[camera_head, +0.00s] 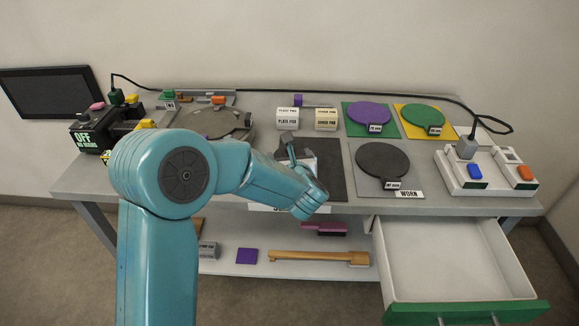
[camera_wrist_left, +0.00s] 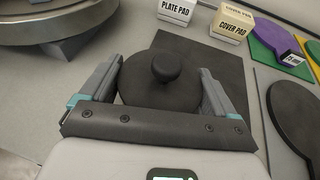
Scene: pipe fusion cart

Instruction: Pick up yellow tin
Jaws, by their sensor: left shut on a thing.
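My left gripper (camera_head: 294,150) is over the dark mat (camera_head: 332,180) at the cart's middle. In the left wrist view its jaws (camera_wrist_left: 160,75) are shut on a dark round disc (camera_wrist_left: 138,88) with a knob on top. No thing is plainly a yellow tin. The nearest in colour is a cream block marked COVER PAD (camera_head: 326,119), behind my gripper and apart from it. It also shows in the wrist view (camera_wrist_left: 232,22). My forearm hides part of the mat. My right gripper is out of view.
A white PLATE PAD block (camera_head: 287,119) stands left of the cream one. A round plate machine (camera_head: 212,122) is at left. Purple (camera_head: 370,113) and green (camera_head: 423,115) discs lie behind a dark WORN disc (camera_head: 382,160). A switch box (camera_head: 487,175) is at right. A drawer (camera_head: 455,265) stands open.

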